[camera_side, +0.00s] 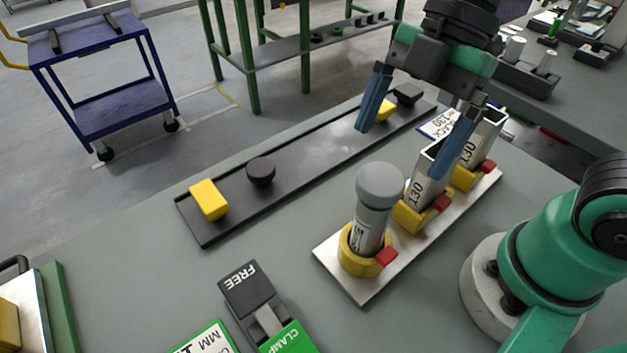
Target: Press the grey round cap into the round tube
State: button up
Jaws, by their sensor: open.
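The grey round cap (380,184) sits on the upper end of the round tube (364,237). A grey section shows beneath its wide head; I cannot tell how deep the cap is seated. The tube stands in a yellow ring holder (358,262) with a red tab, tilting slightly right in the picture. My gripper (402,152) is open, with two blue fingers spread wide. It is above and behind the cap, apart from it, with nothing seen between the fingers. The right finger overlaps the middle rectangular tube (429,178) in the picture; whether they touch is unclear.
Another rectangular tube (488,135) shares the pale base plate (325,252). A dark tray (300,160) behind holds a yellow block (209,200), a black round cap (261,170), another yellow block and a black block. A clamp marked FREE (247,287) stands in front. Bare table lies left.

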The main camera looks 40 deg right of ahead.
aim_at(381, 177)
jog(key=shift+a+r+h, duration=0.15)
jog(key=shift+r+h, duration=0.1)
jog(key=shift+h, duration=0.05)
jog(key=c, duration=0.7)
jog(key=a+r+h, duration=0.1)
jog(key=r+h, duration=0.2)
jog(key=shift+s+a+n+h, duration=0.1)
jog(key=shift+a+n+h, duration=0.2)
jog(key=shift+a+n, duration=0.1)
grip_shut()
jog(key=shift+a+r, duration=0.1)
jog(key=shift+r, duration=0.1)
jog(key=shift+h, duration=0.3)
jog(key=shift+f, duration=2.9)
